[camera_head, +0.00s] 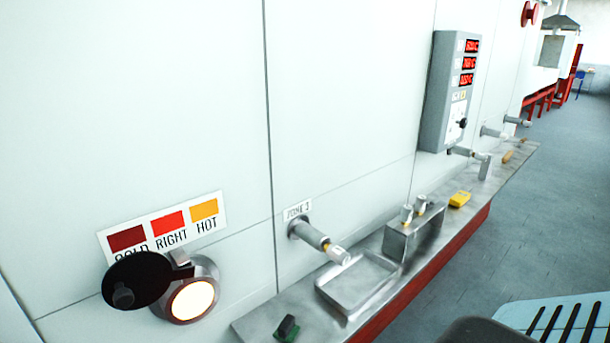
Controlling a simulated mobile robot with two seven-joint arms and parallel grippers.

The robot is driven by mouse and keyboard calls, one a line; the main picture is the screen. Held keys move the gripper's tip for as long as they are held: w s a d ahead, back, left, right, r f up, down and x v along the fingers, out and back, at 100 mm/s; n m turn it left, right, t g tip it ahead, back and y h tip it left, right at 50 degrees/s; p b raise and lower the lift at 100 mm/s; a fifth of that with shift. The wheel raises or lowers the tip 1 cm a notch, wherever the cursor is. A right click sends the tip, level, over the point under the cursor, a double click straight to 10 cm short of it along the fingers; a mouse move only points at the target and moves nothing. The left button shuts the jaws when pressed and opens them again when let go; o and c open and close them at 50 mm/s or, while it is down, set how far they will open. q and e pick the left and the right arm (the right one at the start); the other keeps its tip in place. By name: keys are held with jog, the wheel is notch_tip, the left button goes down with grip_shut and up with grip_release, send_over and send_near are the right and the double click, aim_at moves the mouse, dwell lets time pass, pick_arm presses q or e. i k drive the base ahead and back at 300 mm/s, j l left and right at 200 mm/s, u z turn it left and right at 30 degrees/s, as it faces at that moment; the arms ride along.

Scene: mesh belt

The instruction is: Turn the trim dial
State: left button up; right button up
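A grey control box (437,95) is mounted on the pale wall panel right of centre. It has several red lit number displays in its upper part and a yellow-marked label below them. A small black knob (463,124) sits low on its face and looks like the trim dial. The knob's pointer and markings are too small to read. Neither gripper is in view, and nothing touches the knob.
A steel ledge (262,327) runs along the wall, carrying a shallow tray (322,291), a metal holder (395,243) and a yellow object (460,199). Pipe stubs stick out above it. A glowing round port (192,299) has a black cover (135,277) swung aside. Open floor (540,220) lies right.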

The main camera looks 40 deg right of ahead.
aim_at(463, 123)
jog(key=z, duration=2)
